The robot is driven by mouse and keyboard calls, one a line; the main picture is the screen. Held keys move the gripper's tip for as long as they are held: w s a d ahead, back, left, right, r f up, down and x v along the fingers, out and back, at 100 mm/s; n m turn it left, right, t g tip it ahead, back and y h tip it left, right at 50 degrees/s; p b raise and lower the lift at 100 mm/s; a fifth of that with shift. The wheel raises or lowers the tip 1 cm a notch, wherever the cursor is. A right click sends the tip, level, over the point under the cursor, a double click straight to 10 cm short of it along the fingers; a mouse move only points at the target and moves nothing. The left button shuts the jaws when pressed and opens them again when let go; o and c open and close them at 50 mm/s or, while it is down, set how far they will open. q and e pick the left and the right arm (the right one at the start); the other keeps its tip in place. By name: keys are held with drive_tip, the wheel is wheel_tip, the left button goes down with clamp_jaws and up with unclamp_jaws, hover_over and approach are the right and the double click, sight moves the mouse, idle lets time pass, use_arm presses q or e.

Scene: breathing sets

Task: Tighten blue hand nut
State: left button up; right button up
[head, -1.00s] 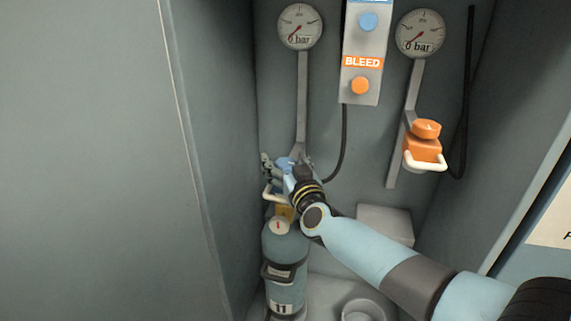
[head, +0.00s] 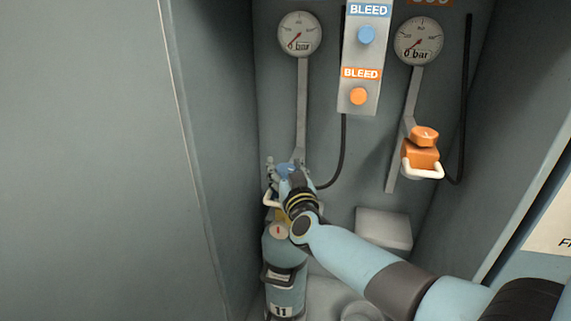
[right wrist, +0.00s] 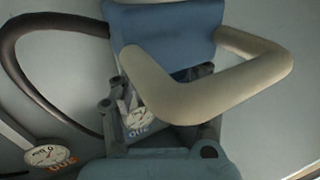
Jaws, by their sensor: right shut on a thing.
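My right gripper (head: 286,173) is shut at the blue fitting at the lower end of the left gauge's pipe. The blue hand nut (head: 288,168) shows only partly between and behind its fingers. A blue block (right wrist: 168,38) with a cream loop handle (right wrist: 215,85) fills the upper part of the right wrist view. The handle also shows in the head view (head: 271,198), left of the gripper. Dark finger parts show behind the handle in the wrist view; the grip itself is largely hidden there. My left gripper is not in view.
A cylinder marked 11 (head: 284,275) stands below the blue fitting. An orange fitting (head: 421,155) with an orange nut (head: 424,135) hangs to the right. A bleed panel (head: 360,75), left gauge (head: 300,34) and right gauge (head: 418,41) are above. A cabinet wall stands close on the left.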

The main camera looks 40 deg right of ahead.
drive_tip(key=shift+a+r+m+g+h+p, duration=0.1)
drive_tip(key=shift+r+m+g+h+p, duration=0.1)
drive_tip(key=shift+m+h+p, duration=0.25)
drive_tip(key=shift+r+m+g+h+p, duration=0.1)
drive_tip(key=shift+m+g+h+p, duration=0.1)
drive_tip(key=shift+m+h+p, duration=0.25)
drive_tip(key=shift+f+m+g+h, duration=0.1)
drive_tip(key=shift+m+g+h, duration=0.25)
drive_tip(key=shift+h, duration=0.35)
drive_tip(key=shift+f+m+g+h, duration=0.1)
drive_tip(key=shift+m+g+h, duration=0.25)
drive_tip(key=shift+g+h, duration=0.15)
drive_tip(key=shift+f+m+g+h, duration=0.2)
drive_tip(key=shift+m+g+h, duration=0.85)
drive_tip(key=shift+h, duration=0.15)
drive_tip(key=m+g+h+b, duration=0.1)
drive_tip(key=m+g+b, duration=0.1)
drive_tip(key=g+b, duration=0.1)
drive_tip(key=m+g+h+b, duration=0.2)
drive_tip(key=g+b, duration=0.1)
drive_tip(key=shift+f+m+h, duration=0.2)
drive_tip(key=shift+m+h, duration=0.05)
drive_tip(key=shift+h, duration=0.05)
drive_tip(key=shift+r+m+g+h+b, duration=0.2)
drive_tip(key=shift+m+g+h+b, duration=0.2)
drive_tip(key=shift+m+g+b, duration=0.75)
drive_tip(key=shift+n+g, duration=0.25)
